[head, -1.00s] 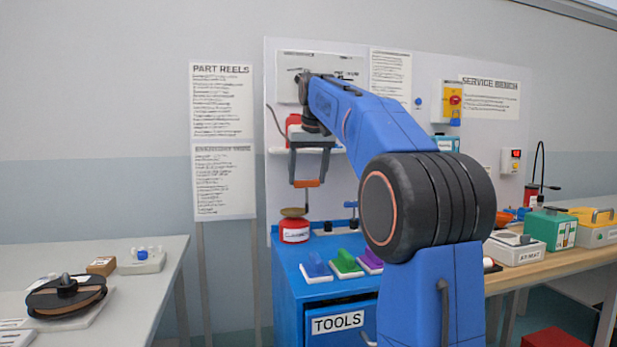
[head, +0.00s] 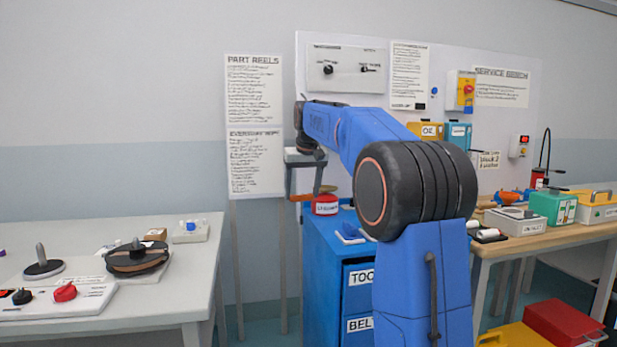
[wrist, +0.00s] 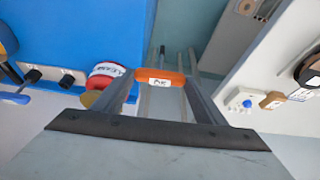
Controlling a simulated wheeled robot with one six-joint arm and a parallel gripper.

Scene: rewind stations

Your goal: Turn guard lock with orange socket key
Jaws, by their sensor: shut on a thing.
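My gripper (wrist: 160,95) is shut on the orange socket key (wrist: 172,77), with its labelled orange handle between the fingertips in the wrist view. A dark shank of the key points away from the gripper. In the head view my gripper (head: 303,194) hangs left of the blue tool cabinet, and the key's orange handle shows only as a small strip. I cannot pick out the guard lock with certainty. A white panel (head: 100,300) on the left table carries a red knob (head: 65,291) and a black knob (head: 22,297).
The grey left table (head: 180,265) also holds a dark reel (head: 138,257), a bare spindle (head: 42,262) and a white block with a blue knob (head: 190,230). The blue cabinet (head: 330,255) bears a red can (head: 326,205). Floor shows between table and cabinet.

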